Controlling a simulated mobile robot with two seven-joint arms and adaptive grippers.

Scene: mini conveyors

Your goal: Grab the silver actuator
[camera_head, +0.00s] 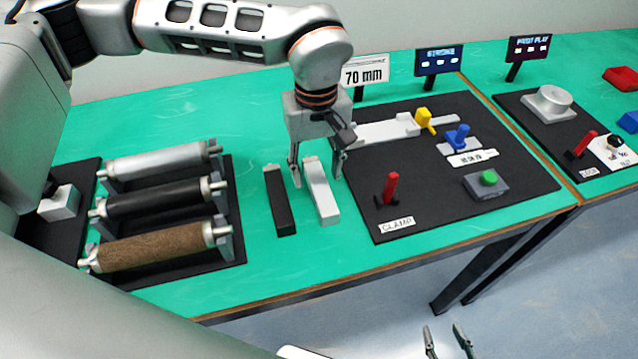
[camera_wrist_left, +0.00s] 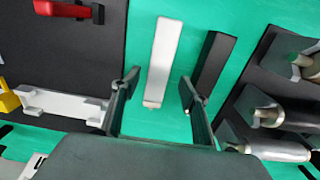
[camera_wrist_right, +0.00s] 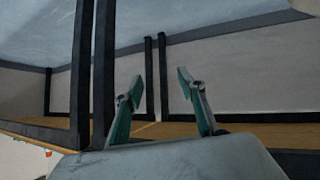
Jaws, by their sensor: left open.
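The silver actuator (camera_head: 321,192) is a pale, long block lying on the green table, just left of the black clamp board. A black actuator (camera_head: 279,203) lies close to its left. My left gripper (camera_head: 317,178) is open and points down above the far end of the silver actuator. In the left wrist view, the silver actuator (camera_wrist_left: 163,62) runs up between the two fingertips, and the black actuator (camera_wrist_left: 213,62) is beyond the right finger. I cannot tell whether the fingers touch either. My right gripper (camera_head: 450,343) is open and empty, low in front of the table; it also shows in the right wrist view (camera_wrist_right: 157,85).
A rack with several rollers (camera_head: 155,200) stands at left. The black clamp board (camera_head: 430,215) at right carries a red lever (camera_head: 391,188), blue and yellow parts and a green button (camera_head: 489,178). Bare green table lies in front of the actuators.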

